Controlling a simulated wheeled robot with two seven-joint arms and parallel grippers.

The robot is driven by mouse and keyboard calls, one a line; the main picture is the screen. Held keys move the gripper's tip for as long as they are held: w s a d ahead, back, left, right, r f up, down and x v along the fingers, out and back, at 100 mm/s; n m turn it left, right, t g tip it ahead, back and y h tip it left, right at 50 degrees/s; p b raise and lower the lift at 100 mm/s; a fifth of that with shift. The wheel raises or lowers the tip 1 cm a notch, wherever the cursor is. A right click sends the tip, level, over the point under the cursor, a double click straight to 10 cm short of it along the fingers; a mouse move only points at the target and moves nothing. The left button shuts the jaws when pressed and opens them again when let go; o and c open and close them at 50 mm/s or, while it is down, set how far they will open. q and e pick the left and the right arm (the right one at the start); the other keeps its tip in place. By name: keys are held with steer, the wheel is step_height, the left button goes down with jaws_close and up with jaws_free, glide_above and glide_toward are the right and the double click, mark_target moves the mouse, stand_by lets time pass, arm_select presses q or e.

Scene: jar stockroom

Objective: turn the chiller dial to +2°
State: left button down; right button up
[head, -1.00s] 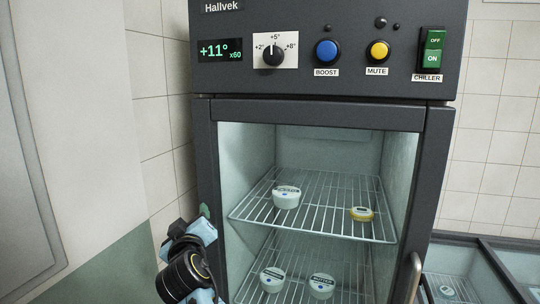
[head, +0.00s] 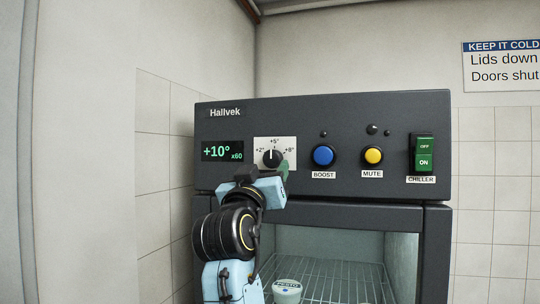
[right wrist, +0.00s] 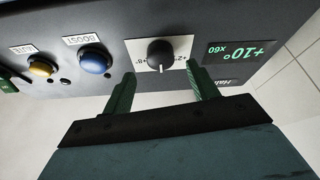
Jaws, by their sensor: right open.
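The chiller dial (head: 272,158) is a black knob on a white plate marked +2°, +5° and +8°. In the head view its pointer stands up toward +5°. The dial also shows in the right wrist view (right wrist: 160,52), where the panel appears upside down. My right gripper (head: 280,170) is at the dial's lower right in the head view. In the right wrist view its open green fingers (right wrist: 160,74) are spread to either side of the dial, with nothing between them; I cannot tell contact. The display (head: 222,151) reads +10° x60. My left gripper is not in view.
Right of the dial are the blue BOOST button (head: 323,156), the yellow MUTE button (head: 373,155) and the green CHILLER switch (head: 423,155). Below is the glass chiller door with a white jar (head: 287,291) on a wire shelf. A wall sign (head: 502,66) hangs at right.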

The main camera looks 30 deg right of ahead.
mark_target(273, 160)
steer(key=shift+p+x, duration=0.55)
steer(key=shift+x, duration=1.75)
steer(key=shift+a, duration=0.1)
steer(key=c, duration=1)
steer(key=n+t+y+p, duration=0.1)
steer(key=n+p, duration=0.1)
steer(key=n, duration=0.1)
steer(key=n+t+y+p, duration=0.1)
steer(key=n+y+p, duration=0.1)
steer(key=n+p, duration=0.1)
steer(key=shift+s+d+r+n+p, duration=0.2)
steer(key=shift+n+p, duration=0.1)
steer(key=shift+n, duration=0.4)
steer(key=n+y, duration=0.1)
steer(key=n, duration=0.1)
steer(key=shift+n+t+p, duration=0.3)
steer(key=n+y, duration=0.1)
steer(key=n, duration=0.2)
steer(key=n+y, duration=0.2)
steer(key=shift+s+n, duration=0.1)
steer(key=shift+n, duration=0.3)
steer(key=o, duration=1)
